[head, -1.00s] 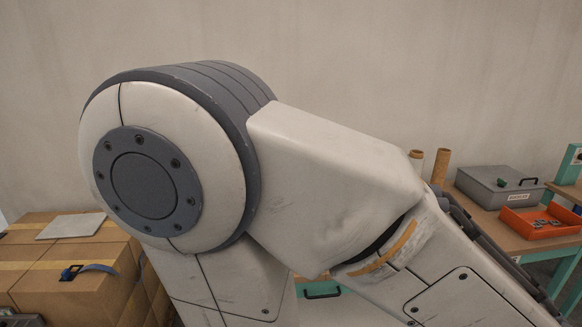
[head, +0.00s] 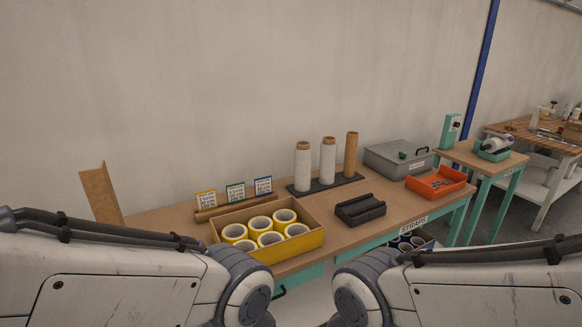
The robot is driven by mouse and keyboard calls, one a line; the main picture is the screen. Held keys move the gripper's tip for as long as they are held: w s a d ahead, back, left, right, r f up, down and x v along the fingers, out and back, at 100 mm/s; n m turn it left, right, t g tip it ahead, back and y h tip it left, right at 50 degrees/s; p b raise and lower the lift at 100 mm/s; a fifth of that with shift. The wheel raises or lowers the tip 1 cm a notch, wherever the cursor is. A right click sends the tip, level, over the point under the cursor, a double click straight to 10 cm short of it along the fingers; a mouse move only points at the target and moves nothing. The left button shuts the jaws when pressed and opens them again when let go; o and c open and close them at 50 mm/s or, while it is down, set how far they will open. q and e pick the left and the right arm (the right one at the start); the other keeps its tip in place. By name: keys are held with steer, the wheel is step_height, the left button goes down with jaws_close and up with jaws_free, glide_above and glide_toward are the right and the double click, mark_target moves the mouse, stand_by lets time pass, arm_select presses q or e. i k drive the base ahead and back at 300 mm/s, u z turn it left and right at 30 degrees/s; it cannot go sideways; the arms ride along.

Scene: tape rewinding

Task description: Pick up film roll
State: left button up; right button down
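Two white film rolls stand upright on a dark base at the back of the wooden table in the head view. The left film roll (head: 303,168) and the right film roll (head: 328,162) both show a brown core at the top. A bare brown tube (head: 351,154) stands on the same base (head: 333,181), to their right. Parts of both my arms cross the bottom of the view, well in front of the rolls. Neither of my grippers is in view.
A yellow-fronted box (head: 297,249) of several tape rolls sits at the table's front. A black holder (head: 360,209), grey case (head: 398,158) and orange tray (head: 436,183) are to its right. Small signs (head: 235,192) stand behind the box. A smaller table (head: 467,153) stands right.

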mark_target(303, 151)
steer(key=z, duration=0.4)
steer(key=k, duration=0.5)
steer(key=z, duration=0.95)
steer(key=k, duration=0.8)
steer(key=z, duration=0.4)
steer(key=i, duration=1.65)
steer(key=u, duration=0.85)
steer(key=i, duration=1.35)
steer(key=u, duration=1.55)
steer(key=i, duration=0.95)
steer(key=u, duration=0.85)
